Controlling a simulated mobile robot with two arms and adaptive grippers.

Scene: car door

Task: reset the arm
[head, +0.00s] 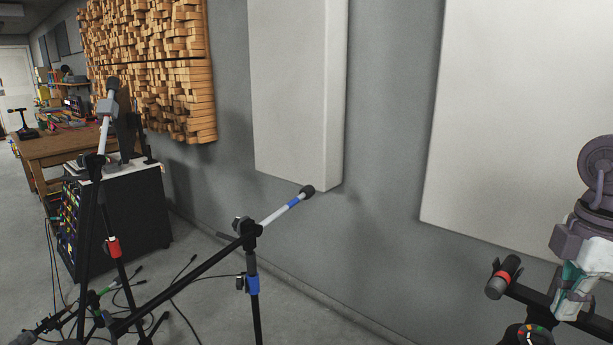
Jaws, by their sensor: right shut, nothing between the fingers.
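No car door shows in the head view. My right gripper (575,290) hangs at the right edge, pointing down, with its fingers together and empty. Part of my purple-grey right arm shows above it, cut off by the frame edge. The fingers overlap a black bar in the picture; I cannot tell whether they touch it. My left gripper is out of view.
A microphone (503,277) with a red ring shows left of my right gripper. A boom microphone (290,206) with a blue band stands in the middle. White panels (300,90) hang on the grey wall. A black cabinet (140,215) and wooden desk (60,148) stand left.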

